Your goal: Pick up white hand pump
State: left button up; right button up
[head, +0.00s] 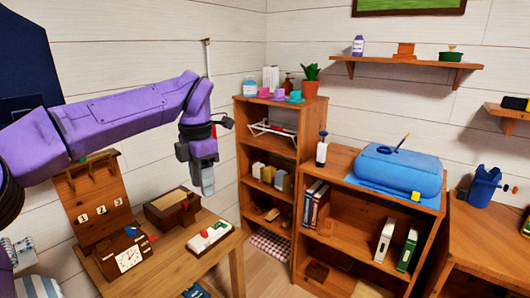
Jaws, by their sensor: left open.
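The white hand pump (321,152) stands upright on the left end of the low bookcase top, with a dark handle on top. My left gripper (207,186) hangs pointing down at the end of the purple arm, left of the pump and well apart from it. It is seen edge-on, open, with nothing visible in it. My right gripper is out of view.
A blue case (398,170) lies right of the pump on the low bookcase (345,183). A taller shelf (240,125) holding bottles, cups and a plant stands between gripper and pump.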

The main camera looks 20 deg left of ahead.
aim_at(322, 147)
jog(key=u, duration=0.55)
jog(key=i, duration=1.7)
jog(key=z, duration=1.1)
jog(key=i, duration=0.45)
jog(key=z, duration=0.5)
